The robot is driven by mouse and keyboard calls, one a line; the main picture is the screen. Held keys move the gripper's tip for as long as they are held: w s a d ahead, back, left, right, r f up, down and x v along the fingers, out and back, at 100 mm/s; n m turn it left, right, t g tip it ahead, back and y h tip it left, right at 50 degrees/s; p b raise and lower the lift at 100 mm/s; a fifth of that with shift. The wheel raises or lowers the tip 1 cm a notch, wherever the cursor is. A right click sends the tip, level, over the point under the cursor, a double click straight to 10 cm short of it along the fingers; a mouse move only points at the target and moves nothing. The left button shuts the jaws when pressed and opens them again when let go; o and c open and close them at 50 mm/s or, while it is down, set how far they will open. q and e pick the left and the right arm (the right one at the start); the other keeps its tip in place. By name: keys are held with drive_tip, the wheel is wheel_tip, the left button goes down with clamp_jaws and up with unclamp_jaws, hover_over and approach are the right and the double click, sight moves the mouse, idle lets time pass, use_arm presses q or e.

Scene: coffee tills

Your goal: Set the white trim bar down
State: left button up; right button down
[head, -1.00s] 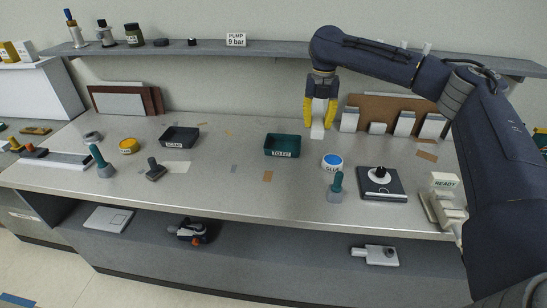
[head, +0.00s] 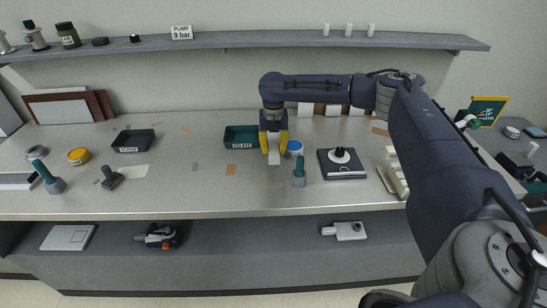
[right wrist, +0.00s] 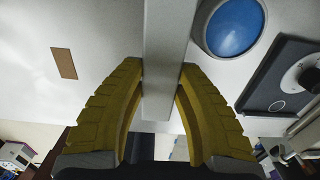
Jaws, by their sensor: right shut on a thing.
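My left gripper is in neither view.
The teal tray (head: 240,131) is just left of the gripper. The blue-lidded tin (head: 295,146), a teal-handled tool (head: 299,170) and a black pad (head: 330,172) are on the right. White blocks (head: 305,110) stand behind. Bare bench lies in front.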

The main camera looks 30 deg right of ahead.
drive_tip(key=shift+f, duration=2.15)
drive_tip(key=c, duration=1.1)
unclamp_jaws()
drive_tip(key=shift+f, duration=0.1)
drive_tip(key=shift+o, duration=0.2)
wheel_tip(320, 180, up, 11)
drive_tip(key=shift+r, duration=0.15)
drive_tip(key=shift+o, duration=1.1)
drive_tip(key=shift+r, duration=0.45)
